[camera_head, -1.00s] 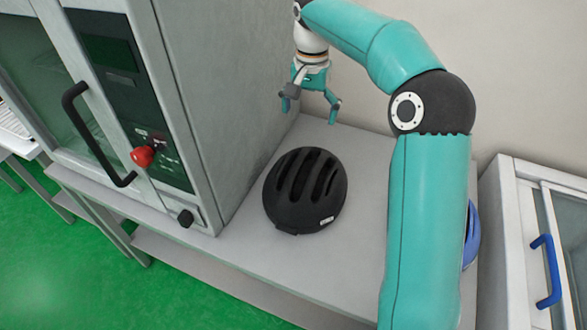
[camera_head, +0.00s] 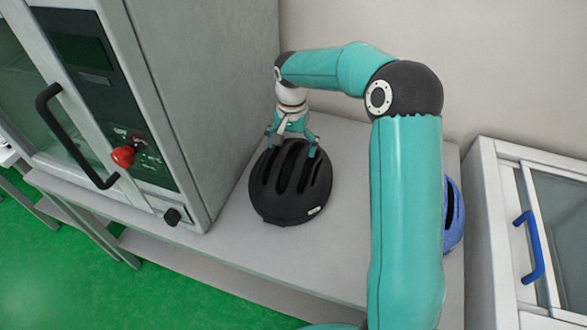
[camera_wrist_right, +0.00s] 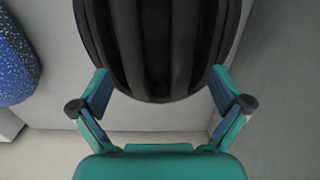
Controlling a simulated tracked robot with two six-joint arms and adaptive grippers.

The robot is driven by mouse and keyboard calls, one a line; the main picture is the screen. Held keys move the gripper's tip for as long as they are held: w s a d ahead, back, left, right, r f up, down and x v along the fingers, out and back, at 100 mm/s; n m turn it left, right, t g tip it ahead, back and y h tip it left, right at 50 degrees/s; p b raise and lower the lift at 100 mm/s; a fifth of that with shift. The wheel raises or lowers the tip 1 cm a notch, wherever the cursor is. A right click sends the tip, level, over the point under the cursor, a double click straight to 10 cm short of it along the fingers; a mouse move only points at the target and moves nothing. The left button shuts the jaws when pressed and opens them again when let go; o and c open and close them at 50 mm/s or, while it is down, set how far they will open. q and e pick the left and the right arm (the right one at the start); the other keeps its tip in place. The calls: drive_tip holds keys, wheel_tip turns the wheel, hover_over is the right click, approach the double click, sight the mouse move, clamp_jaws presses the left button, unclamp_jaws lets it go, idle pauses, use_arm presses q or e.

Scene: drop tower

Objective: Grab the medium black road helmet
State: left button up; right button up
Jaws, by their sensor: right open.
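The black road helmet (camera_head: 290,185) with long vents sits on the grey bench, dome up, with a small white label on its front edge. In the right wrist view the helmet (camera_wrist_right: 158,45) fills the top middle, and its near end reaches between the fingers. My right gripper (camera_head: 292,148) is open at the helmet's back end, with a finger on each side. In the right wrist view the gripper (camera_wrist_right: 160,95) shows its fingers spread around that end; I cannot tell whether they touch it. My left gripper is not in view.
A blue helmet (camera_head: 453,215) is partly hidden behind my right arm. A tall grey cabinet (camera_head: 205,95) with a red knob stands close to the left of the black helmet. A white cabinet with a blue handle (camera_head: 530,250) stands at right. Bare bench (camera_head: 345,190) lies between the helmets.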

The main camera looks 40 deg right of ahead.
drive_tip(key=shift+f, duration=1.45)
drive_tip(key=c, duration=1.4)
drive_tip(key=shift+r, duration=0.1)
drive_tip(key=shift+c, duration=1.4)
drive_tip(key=shift+r, duration=0.1)
